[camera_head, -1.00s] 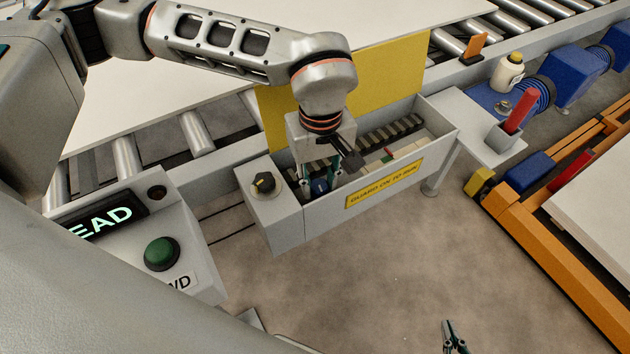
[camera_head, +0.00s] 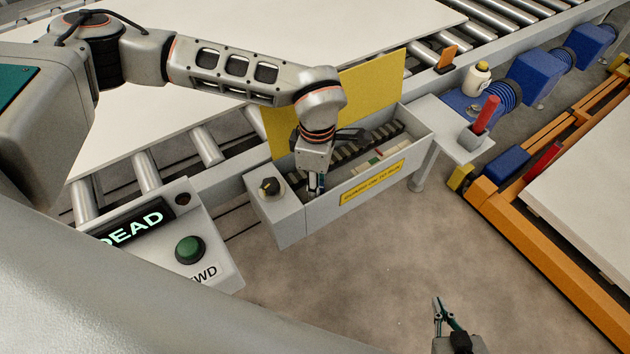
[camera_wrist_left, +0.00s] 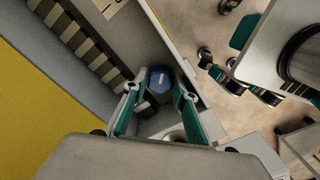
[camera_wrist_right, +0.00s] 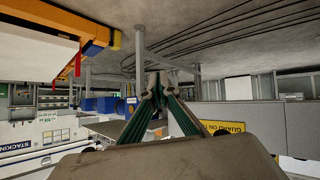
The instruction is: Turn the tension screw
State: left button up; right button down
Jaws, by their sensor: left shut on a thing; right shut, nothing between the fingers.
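The tension screw, a blue round head with a pale slot mark (camera_wrist_left: 160,80), sits low in the near left end of the grey box (camera_head: 375,195), as seen in the left wrist view. My left gripper (camera_head: 316,184) reaches down into that end of the box. In the left wrist view its fingers (camera_wrist_left: 157,92) are closed on either side of the blue head. In the head view the fingers and wrist mostly hide the screw. My right gripper (camera_head: 438,308) is shut and empty, over bare floor at the bottom; its fingertips (camera_wrist_right: 155,78) meet in its wrist view.
A yellow panel (camera_head: 372,88) stands upright behind the box, beside a toothed belt (camera_head: 375,140). A black knob (camera_head: 269,187) is on the box's left end. A panel reading DEAD has a green button (camera_head: 190,249). A red handle (camera_head: 487,114) stands right. Floor in front is clear.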

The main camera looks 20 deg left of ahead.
pick_arm(q)
jog(key=shift+n+p, duration=0.95)
jog(key=shift+n, duration=1.05)
jog(key=o, duration=0.8)
jog(key=shift+o, duration=0.2)
jog(key=shift+r, duration=0.1)
jog(key=shift+r, duration=3.9)
